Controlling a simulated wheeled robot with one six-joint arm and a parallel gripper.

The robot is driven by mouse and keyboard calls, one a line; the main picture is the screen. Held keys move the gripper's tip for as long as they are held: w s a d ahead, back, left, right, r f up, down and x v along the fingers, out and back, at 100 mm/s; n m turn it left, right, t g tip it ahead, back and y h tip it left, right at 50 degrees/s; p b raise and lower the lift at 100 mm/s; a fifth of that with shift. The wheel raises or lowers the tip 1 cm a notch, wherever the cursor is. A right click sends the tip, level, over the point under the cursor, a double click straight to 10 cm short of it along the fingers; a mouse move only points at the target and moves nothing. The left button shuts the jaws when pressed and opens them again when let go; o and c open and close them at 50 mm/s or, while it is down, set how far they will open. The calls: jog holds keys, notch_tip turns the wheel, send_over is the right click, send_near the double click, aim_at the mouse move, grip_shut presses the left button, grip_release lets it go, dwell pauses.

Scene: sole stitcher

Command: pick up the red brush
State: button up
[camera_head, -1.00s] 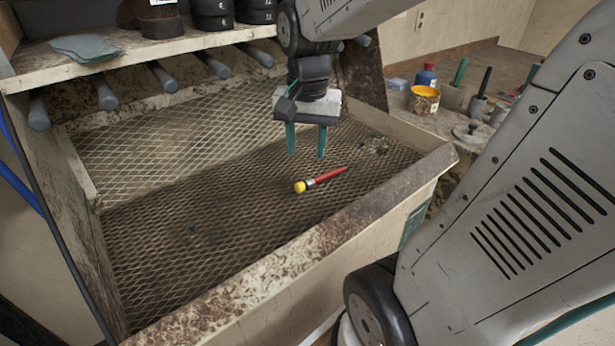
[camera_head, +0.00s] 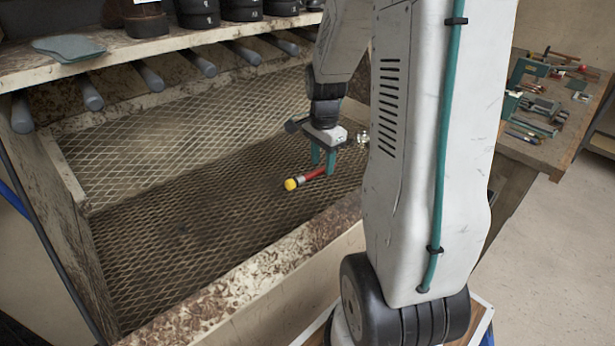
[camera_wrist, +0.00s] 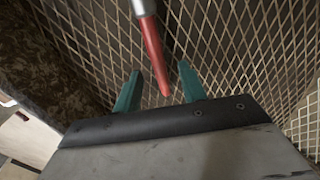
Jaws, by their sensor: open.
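The red brush (camera_head: 312,175) lies on the wire mesh of the trough, its yellow end (camera_head: 290,184) toward the left and its red handle toward the right. My gripper (camera_head: 323,165) is open with green fingers pointing down at the red handle. In the wrist view the red handle (camera_wrist: 153,52) tapers down to a tip between the two open fingers of the gripper (camera_wrist: 158,90), with a gap on each side. The yellow end is out of the wrist view. I cannot tell the exact height of the fingertips over the mesh.
The trough's worn front rim (camera_head: 225,285) runs close in front of the brush. A workbench (camera_head: 545,150) with several tools stands at the right. The mesh left of the brush is clear.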

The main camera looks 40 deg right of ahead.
jog(key=shift+f, duration=0.7)
grip_shut()
jog(key=shift+r, duration=0.15)
